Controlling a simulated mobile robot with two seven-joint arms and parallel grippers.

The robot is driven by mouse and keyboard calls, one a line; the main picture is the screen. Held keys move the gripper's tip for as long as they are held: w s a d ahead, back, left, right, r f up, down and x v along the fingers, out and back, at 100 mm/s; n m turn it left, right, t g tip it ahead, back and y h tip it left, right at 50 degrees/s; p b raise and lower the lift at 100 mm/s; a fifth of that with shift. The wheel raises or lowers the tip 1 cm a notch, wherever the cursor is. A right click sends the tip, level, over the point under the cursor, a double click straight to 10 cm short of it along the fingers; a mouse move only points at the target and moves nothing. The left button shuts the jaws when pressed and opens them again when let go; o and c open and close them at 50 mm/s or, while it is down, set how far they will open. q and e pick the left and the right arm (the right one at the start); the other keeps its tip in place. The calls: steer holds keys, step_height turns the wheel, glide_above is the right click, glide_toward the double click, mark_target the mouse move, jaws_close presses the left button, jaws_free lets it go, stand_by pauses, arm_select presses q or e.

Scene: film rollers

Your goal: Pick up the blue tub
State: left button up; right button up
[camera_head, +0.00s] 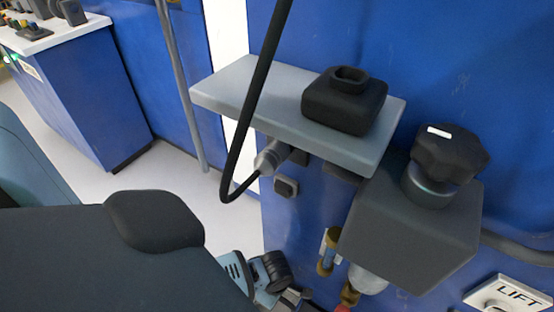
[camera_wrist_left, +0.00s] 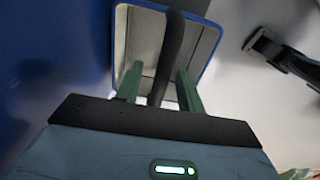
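In the left wrist view, an open rectangular shape with a blue rim and pale grey inside (camera_wrist_left: 203,48) lies beyond my left gripper (camera_wrist_left: 160,85). It may be the blue tub, but I cannot be sure. The two green fingers stand apart, with a dark upright bar or cable (camera_wrist_left: 168,52) showing between them and gaps on both sides. I cannot tell how far the tub-like shape is from the fingertips. No blue tub shows clearly in the head view. My right gripper is in neither view.
In the head view, a grey shelf (camera_head: 225,88) carries a black block with a round neck (camera_head: 345,98). A black cable (camera_head: 256,100) hangs in front. A grey box (camera_head: 405,225) with a black knob (camera_head: 450,153) juts out at right. A blue cabinet (camera_head: 75,95) stands left; pale floor (camera_head: 150,175) lies between.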

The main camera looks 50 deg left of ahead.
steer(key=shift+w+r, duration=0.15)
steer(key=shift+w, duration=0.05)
arm_select(q)
jaws_close()
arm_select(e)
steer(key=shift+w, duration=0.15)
arm_select(q)
steer(key=shift+r, duration=0.1)
steer(key=shift+r, duration=0.1)
